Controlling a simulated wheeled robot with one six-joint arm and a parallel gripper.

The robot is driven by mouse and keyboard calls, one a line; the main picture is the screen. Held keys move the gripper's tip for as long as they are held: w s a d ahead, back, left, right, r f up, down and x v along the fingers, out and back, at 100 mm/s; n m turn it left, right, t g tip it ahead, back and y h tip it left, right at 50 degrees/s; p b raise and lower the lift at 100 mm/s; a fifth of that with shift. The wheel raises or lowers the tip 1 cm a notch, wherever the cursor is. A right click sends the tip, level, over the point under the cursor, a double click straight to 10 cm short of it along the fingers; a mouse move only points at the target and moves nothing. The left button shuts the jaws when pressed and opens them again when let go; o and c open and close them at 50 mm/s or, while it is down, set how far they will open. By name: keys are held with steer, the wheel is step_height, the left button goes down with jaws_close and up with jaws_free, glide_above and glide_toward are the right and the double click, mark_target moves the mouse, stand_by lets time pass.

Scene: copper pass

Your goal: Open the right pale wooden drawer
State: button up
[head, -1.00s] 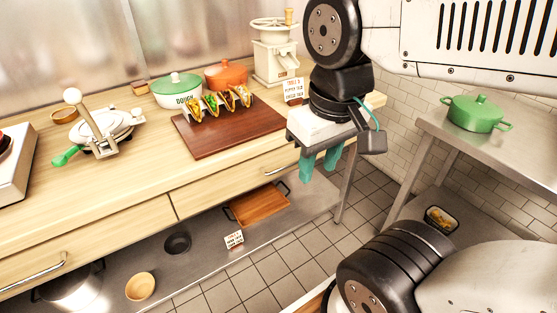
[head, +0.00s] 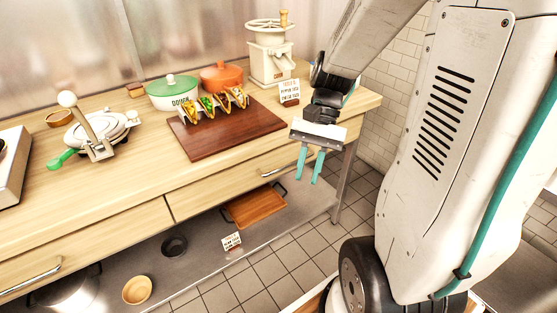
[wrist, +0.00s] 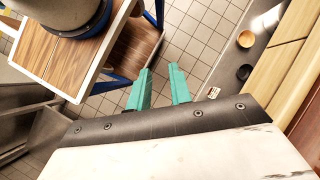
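The right pale wooden drawer (head: 215,192) is set under the counter in the head view, its front flush with the left drawer, so it looks shut. Its metal handle (head: 268,173) shows in part near the drawer's right end. My gripper (head: 308,180) hangs in front of the counter, right of the handle and apart from it. Its two teal fingers point down, spread and empty. In the wrist view my gripper (wrist: 160,72) also shows a clear gap between the fingers, with floor tiles beyond. Pale wooden fronts (wrist: 272,75) run along the right edge there.
The left drawer (head: 90,240) is beside the right one. A taco board (head: 225,135), pots and a grinder (head: 270,55) stand on the counter. The lower shelf holds an orange tray (head: 256,208) and a bowl (head: 137,290). Tiled floor (head: 270,265) is open in front.

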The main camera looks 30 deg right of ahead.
steer(key=w+d+f+m+t+y, duration=0.2)
steer(key=w+d+f+m+y, duration=0.35)
steer(key=f+m, duration=0.35)
steer(key=m+t, duration=1.3)
steer(key=m, duration=1.5)
glide_toward(290, 165)
steer(key=r+x, duration=0.1)
steer(key=x, duration=0.3)
steer(key=shift+y, duration=0.35)
steer(key=x, duration=0.3)
steer(key=f+x, duration=0.1)
steer(key=x, duration=0.3)
steer(key=shift+d+f, duration=0.15)
steer(key=shift+f, duration=0.05)
jaws_close()
